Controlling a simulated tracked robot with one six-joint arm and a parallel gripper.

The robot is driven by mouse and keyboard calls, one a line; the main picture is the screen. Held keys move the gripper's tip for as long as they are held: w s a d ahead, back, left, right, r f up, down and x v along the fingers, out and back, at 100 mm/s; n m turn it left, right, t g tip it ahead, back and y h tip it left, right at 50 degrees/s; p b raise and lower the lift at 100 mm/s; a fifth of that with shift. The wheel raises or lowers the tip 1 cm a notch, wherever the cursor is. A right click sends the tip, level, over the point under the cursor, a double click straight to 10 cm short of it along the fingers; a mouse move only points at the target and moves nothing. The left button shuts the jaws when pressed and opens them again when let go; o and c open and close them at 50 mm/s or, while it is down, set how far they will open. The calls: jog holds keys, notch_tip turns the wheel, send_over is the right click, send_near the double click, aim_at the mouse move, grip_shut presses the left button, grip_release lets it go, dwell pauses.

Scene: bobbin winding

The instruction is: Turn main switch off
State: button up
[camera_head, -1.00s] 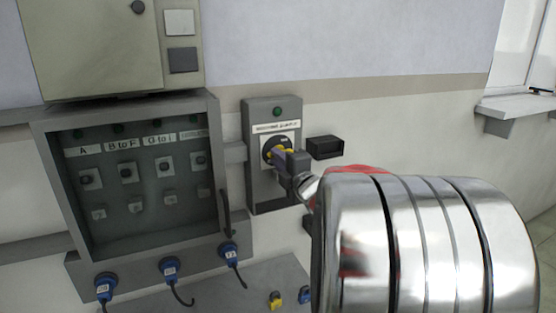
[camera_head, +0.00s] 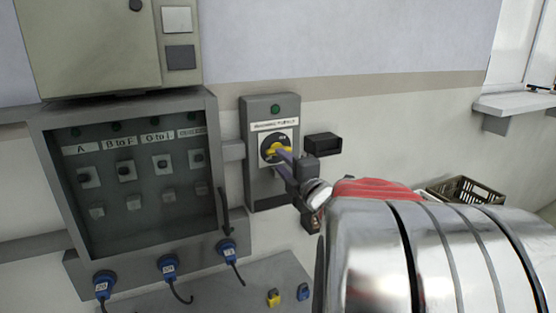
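The main switch is a black rotary dial with a yellow handle (camera_head: 271,154), on a grey wall-mounted box (camera_head: 262,184) with a green lamp at its top and a white label strip. The yellow handle lies across the dial, sloping slightly. My gripper (camera_head: 284,165) is in front of the dial, reaching in from the lower right. Its two fingers are parted, one at the right side of the handle and one lower, below the dial. They hide part of the handle and the dial's lower right, so contact is unclear.
A small black box (camera_head: 322,146) sticks out of the wall right of the switch, close to my gripper. A large grey control panel (camera_head: 220,130) with blue plugs stands left. A crate (camera_head: 466,190) lies behind my arm. A sill (camera_head: 528,104) is at far right.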

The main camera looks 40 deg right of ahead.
jog(key=v, duration=0.9)
jog(key=shift+a, duration=0.1)
